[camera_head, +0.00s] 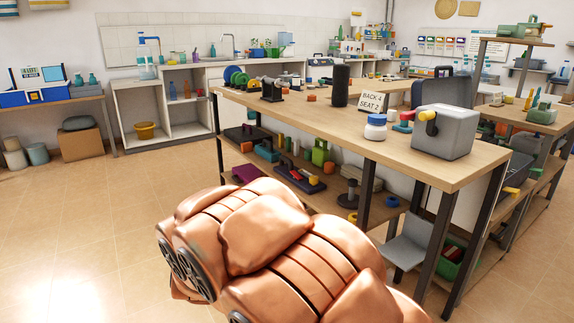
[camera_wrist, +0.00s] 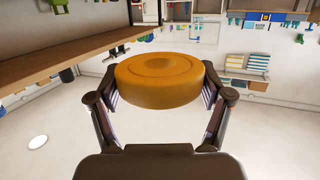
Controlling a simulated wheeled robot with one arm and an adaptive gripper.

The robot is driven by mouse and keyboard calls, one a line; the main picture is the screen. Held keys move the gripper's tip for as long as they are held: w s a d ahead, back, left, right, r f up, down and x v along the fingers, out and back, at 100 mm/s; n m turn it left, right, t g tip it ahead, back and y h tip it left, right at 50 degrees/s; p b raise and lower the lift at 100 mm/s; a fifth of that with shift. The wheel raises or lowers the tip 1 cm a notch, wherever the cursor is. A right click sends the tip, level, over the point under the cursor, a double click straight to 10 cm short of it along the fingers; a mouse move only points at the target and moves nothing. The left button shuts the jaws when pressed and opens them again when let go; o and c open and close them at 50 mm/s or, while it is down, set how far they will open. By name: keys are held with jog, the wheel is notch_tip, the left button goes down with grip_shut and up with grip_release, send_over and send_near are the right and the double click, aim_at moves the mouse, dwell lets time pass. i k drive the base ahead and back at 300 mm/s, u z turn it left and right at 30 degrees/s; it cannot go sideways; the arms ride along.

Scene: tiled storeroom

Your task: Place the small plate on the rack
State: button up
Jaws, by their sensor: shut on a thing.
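My gripper (camera_wrist: 158,88) is shut on a round orange disc, the small plate (camera_wrist: 158,82), in the wrist view. One finger presses on each side of its rim, and its face has a raised ring and a small centre. The plate is held up in the air, clear of any surface. In the head view the gripper and plate are not in view. Several upright green and blue discs (camera_head: 235,77) stand at the far left end of the long table; I cannot make out clearly whether a rack holds them.
The long wooden table (camera_head: 300,108) carries a dark cylinder (camera_head: 341,86), a sign (camera_head: 371,101), a white jar (camera_head: 376,127) and a grey box (camera_head: 443,131). Its lower shelf is cluttered. The tiled floor (camera_head: 90,220) at left is clear. A wooden board edge (camera_wrist: 70,55) runs close by in the wrist view.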

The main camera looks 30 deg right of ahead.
aim_at(328, 120)
jog(key=u, duration=0.5)
jog(key=k, duration=1.1)
jog(key=z, duration=0.65)
jog(key=i, duration=0.75)
jog(key=z, duration=0.45)
jog(key=i, duration=1)
jog(key=u, duration=0.8)
jog(key=i, duration=0.35)
jog(key=u, duration=0.4)
